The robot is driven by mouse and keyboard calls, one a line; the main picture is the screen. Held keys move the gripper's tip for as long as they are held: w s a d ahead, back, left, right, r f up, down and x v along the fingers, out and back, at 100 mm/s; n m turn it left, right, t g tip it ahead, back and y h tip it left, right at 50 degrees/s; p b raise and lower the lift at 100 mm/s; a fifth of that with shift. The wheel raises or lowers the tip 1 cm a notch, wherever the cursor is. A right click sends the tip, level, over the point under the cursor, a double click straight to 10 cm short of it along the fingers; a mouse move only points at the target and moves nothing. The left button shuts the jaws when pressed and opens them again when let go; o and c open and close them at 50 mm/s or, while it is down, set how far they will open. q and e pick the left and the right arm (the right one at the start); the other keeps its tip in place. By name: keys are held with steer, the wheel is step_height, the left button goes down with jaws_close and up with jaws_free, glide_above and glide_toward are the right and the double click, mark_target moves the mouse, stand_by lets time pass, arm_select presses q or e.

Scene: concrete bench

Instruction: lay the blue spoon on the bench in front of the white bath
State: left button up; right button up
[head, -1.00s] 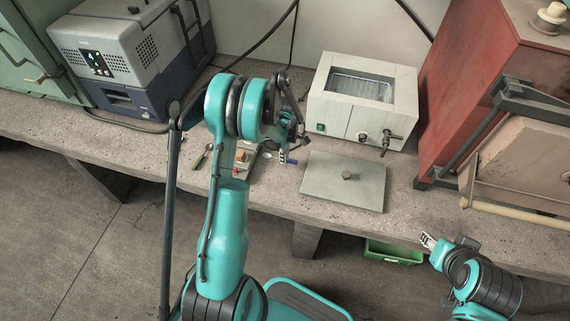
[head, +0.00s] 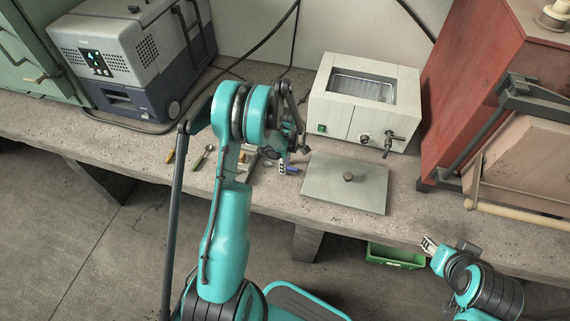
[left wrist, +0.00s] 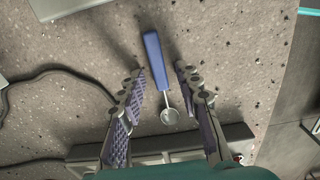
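The blue spoon has a blue handle (left wrist: 155,60) and a metal bowl (left wrist: 170,116). In the left wrist view it lies on the bench between my left gripper's fingers (left wrist: 158,72), which are open with gaps on both sides. In the head view the left gripper (head: 283,168) is low over the bench, left of the grey lid; the blue handle (head: 292,170) shows beside it, partly hidden. The white bath (head: 319,105) stands at the back of the bench, behind the lid. My right gripper (head: 430,244) is at the bench's front edge, too small to read.
A flat grey lid (head: 325,185) lies in front of the bath. A tray (left wrist: 230,135) lies near the spoon's bowl, partly hidden by my gripper. Another spoon (head: 202,158) and a yellow-handled tool (head: 170,157) lie left. A red cabinet (head: 460,90) bounds the right.

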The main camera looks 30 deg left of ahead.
arm_select(q)
steer(key=shift+r, duration=0.2)
steer(key=s+d+r+m+t+p, duration=0.1)
steer(key=d+r+m+p, duration=0.1)
steer(key=r, duration=0.8)
steer(key=s+d+r+m+p, duration=0.1)
steer(key=d+r+m+p, duration=0.15)
steer(key=r, duration=0.75)
steer(key=s+d+r+m+t, duration=0.3)
steer(key=s+d+r+m, duration=0.2)
steer(key=s+m, duration=0.3)
steer(key=s+d+r+m+t, duration=0.3)
steer(key=s+d+r+m, duration=0.2)
steer(key=s+m, duration=0.3)
steer(key=shift+s+d+r, duration=0.15)
steer(key=shift+s+r, duration=0.1)
steer(key=shift+s, duration=0.35)
